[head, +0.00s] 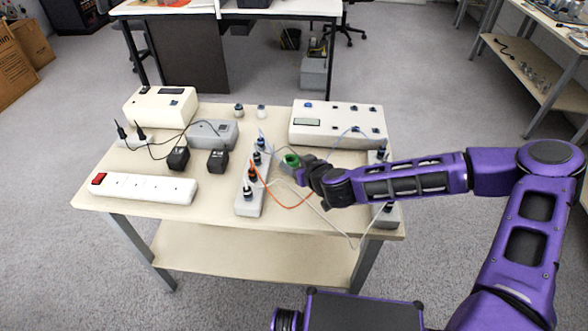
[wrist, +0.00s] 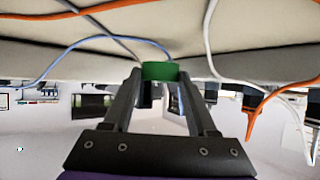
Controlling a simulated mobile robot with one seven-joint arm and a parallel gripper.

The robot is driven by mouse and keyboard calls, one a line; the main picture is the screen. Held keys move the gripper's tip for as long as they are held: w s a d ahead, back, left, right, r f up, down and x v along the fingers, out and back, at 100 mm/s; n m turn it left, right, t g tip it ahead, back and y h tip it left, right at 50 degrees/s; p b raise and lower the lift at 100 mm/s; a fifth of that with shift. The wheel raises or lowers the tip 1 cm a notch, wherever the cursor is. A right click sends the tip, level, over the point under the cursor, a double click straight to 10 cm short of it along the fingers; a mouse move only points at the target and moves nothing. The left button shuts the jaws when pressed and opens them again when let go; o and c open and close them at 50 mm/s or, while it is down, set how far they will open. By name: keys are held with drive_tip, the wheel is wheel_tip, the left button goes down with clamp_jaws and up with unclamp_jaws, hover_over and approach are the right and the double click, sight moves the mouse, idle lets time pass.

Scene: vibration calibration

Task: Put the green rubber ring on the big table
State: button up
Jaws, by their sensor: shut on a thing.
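The green rubber ring (head: 290,160) is held at the tips of my gripper (head: 301,164), over the right-centre part of a light wood-topped table (head: 222,205). The wrist view shows the green ring (wrist: 160,71) between the two fingertips of my gripper (wrist: 160,82), which is shut on it. The ring looks close to the tabletop, but I cannot tell whether it touches. My arm reaches in from the right and hides part of the tabletop.
A grey socket strip (head: 249,204) with orange and white cables stands just left of my gripper. A white instrument box (head: 337,122) stands behind it. A white power strip (head: 142,187) and black adapters (head: 217,160) lie at left. Another table (head: 220,10) stands farther back.

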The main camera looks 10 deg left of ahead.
drive_tip(key=shift+f, duration=0.95)
drive_tip(key=o, duration=1.3)
drive_tip(key=shift+f, duration=0.1)
